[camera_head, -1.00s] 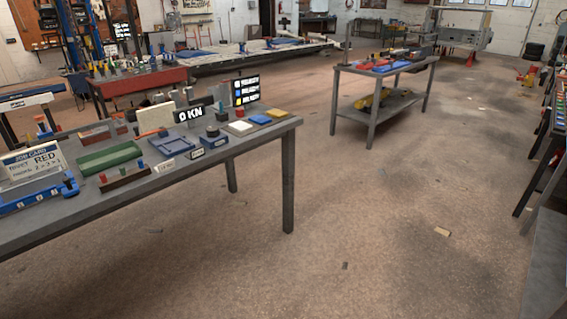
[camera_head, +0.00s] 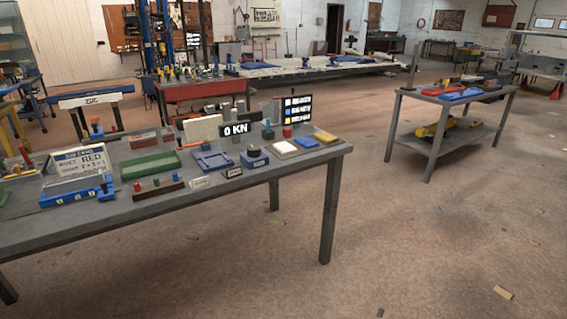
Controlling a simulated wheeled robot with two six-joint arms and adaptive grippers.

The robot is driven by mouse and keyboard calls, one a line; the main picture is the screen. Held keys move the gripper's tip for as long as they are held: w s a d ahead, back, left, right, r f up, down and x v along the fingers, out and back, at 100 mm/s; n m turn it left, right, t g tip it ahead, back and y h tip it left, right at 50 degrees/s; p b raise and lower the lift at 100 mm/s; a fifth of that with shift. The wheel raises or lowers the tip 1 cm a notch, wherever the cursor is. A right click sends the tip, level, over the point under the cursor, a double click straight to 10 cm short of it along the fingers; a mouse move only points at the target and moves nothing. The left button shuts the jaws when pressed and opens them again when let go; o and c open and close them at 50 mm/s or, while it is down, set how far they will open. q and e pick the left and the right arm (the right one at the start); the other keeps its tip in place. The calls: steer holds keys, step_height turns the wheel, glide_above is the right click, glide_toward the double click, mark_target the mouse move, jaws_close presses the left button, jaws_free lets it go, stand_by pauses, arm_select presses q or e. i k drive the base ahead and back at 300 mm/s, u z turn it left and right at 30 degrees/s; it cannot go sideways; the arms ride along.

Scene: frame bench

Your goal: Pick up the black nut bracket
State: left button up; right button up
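I cannot make out a black nut bracket for certain; objects on the benches are small at this distance. The grey bench (camera_head: 300,165) at left carries many small parts. On it a small dark round-topped piece (camera_head: 254,152) sits on a blue block, and I cannot tell what it is. Neither of my grippers is in view.
A green tray (camera_head: 150,165), a blue tray (camera_head: 212,160), a "0 KN" display (camera_head: 236,129) and a dark screen (camera_head: 297,108) are on the near bench. A second grey table (camera_head: 427,97) stands at right. Open floor (camera_head: 420,240) lies in front and between.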

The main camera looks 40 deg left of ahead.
mark_target(232, 172)
steer(key=z, duration=0.15)
steer(key=i, duration=1.6)
steer(key=u, duration=0.5)
steer(key=i, duration=0.95)
steer(key=u, duration=0.75)
